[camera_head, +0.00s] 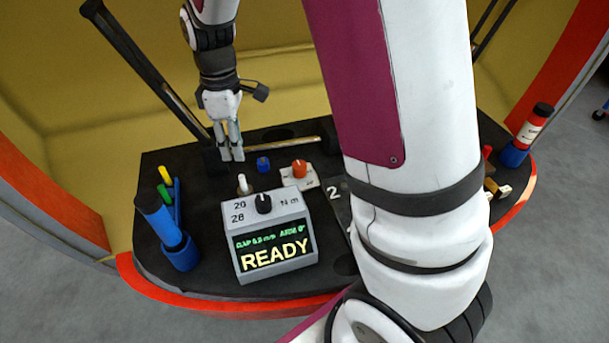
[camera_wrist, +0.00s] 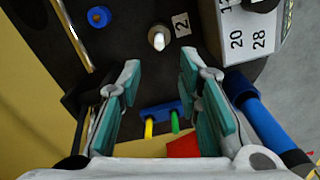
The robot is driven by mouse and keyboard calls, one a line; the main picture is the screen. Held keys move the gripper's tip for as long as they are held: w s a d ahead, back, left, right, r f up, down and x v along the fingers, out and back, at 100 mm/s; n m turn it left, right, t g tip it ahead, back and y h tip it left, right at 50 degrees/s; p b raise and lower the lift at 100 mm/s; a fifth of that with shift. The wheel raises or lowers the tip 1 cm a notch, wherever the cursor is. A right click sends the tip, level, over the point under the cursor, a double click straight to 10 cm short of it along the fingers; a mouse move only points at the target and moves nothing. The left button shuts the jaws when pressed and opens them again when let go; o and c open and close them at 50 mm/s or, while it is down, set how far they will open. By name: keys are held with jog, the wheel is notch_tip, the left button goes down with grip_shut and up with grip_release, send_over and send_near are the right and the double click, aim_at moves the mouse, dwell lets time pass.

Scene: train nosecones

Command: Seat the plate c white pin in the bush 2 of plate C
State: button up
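A short white pin (camera_head: 243,184) stands on the dark deck behind the grey readout box. It also shows in the wrist view (camera_wrist: 158,41), upright beside a small "2" label (camera_wrist: 181,24), ahead of my fingertips. I cannot tell what its base sits in. A small blue ring-shaped piece (camera_head: 263,164) is on the deck to its right and shows at the upper left of the wrist view (camera_wrist: 98,17). Which piece is bush 2 is not clear. My gripper (camera_head: 231,158) points down behind the pin. In the wrist view its teal-padded fingers (camera_wrist: 160,64) are apart with nothing between them.
The grey READY box (camera_head: 272,240) stands in front of the pin. A blue holder with yellow and green sticks (camera_head: 170,190) and a blue cylinder (camera_head: 166,230) are at left. An orange knob (camera_head: 299,168) is at right. My arm hides the deck's right middle.

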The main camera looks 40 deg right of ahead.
jog(key=s+r+m+t, duration=0.1)
jog(key=s+r+m, duration=0.3)
jog(key=s+r, duration=0.5)
jog(key=s+r+m, duration=0.3)
jog(key=s+r, duration=0.1)
jog(key=s, duration=0.9)
jog(key=s+m, duration=0.3)
jog(key=s, duration=0.7)
jog(key=shift+d+f+m, duration=0.2)
jog(key=shift+f+m, duration=0.1)
jog(key=shift+m, duration=0.1)
notch_tip(320, 180, up, 18)
jog(key=t+p, duration=0.3)
jog(key=p, duration=1.2)
jog(key=shift+f+p, duration=0.25)
jog(key=shift+p, duration=0.15)
